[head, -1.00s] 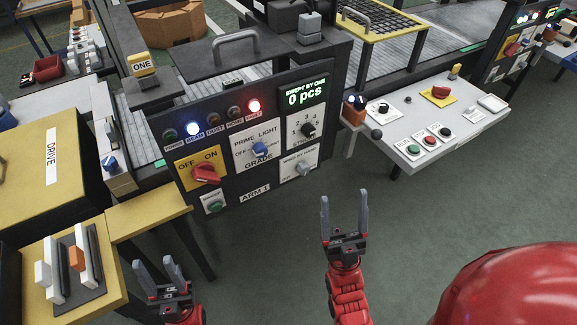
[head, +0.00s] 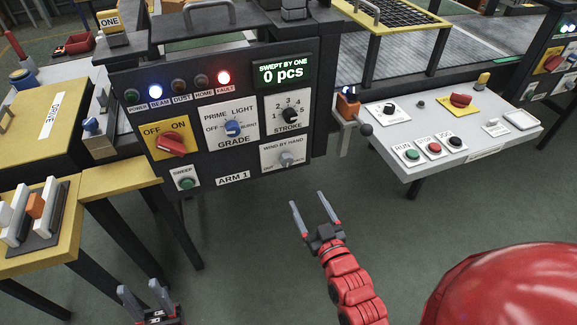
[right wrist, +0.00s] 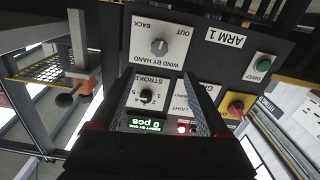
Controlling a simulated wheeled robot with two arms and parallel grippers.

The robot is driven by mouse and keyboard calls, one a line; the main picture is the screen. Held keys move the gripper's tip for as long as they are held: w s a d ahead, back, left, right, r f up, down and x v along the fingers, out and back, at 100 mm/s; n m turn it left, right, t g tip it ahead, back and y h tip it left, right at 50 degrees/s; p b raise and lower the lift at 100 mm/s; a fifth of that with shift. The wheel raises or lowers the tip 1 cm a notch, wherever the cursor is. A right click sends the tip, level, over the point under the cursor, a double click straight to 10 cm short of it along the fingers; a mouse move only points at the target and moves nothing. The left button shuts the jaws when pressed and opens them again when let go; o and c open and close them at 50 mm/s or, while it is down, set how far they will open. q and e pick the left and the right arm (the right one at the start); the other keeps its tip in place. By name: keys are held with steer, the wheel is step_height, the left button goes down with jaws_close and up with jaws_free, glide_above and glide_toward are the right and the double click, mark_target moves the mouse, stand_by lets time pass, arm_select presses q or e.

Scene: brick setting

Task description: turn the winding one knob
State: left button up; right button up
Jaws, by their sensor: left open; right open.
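The winding knob (head: 287,158) is a grey knob on a white plate marked "WIND BY HAND", low on the right of the dark ARM 1 panel (head: 234,168). It also shows upside down in the right wrist view (right wrist: 159,46), on a plate with the words OUT and BACK. My right gripper (head: 308,205) is open and empty, in front of and below the knob, apart from it. In the right wrist view its fingers (right wrist: 168,100) point at the panel. My left gripper (head: 146,290) is open and empty at the bottom left, well away from the panel.
The panel also carries a red OFF/ON switch (head: 171,144), a blue GRADE knob (head: 232,128), a black STROKE knob (head: 289,115) and a green SWEEP button (head: 185,183). A white control desk (head: 450,150) juts out at the right. Open floor lies below the panel.

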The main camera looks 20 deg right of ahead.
mark_target(288, 163)
steer(key=w, duration=1.5)
steer(key=shift+a+p, duration=0.25)
steer(key=shift+p, duration=0.05)
steer(key=shift+s, duration=0.1)
jaws_close()
steer(key=shift+m, duration=0.4)
steer(key=m+b, duration=0.1)
steer(key=m, duration=0.2)
steer(key=shift+f+b, duration=0.1)
steer(key=shift+b, duration=0.2)
steer(key=shift+m+b, duration=0.5)
steer(key=shift+m, duration=2)
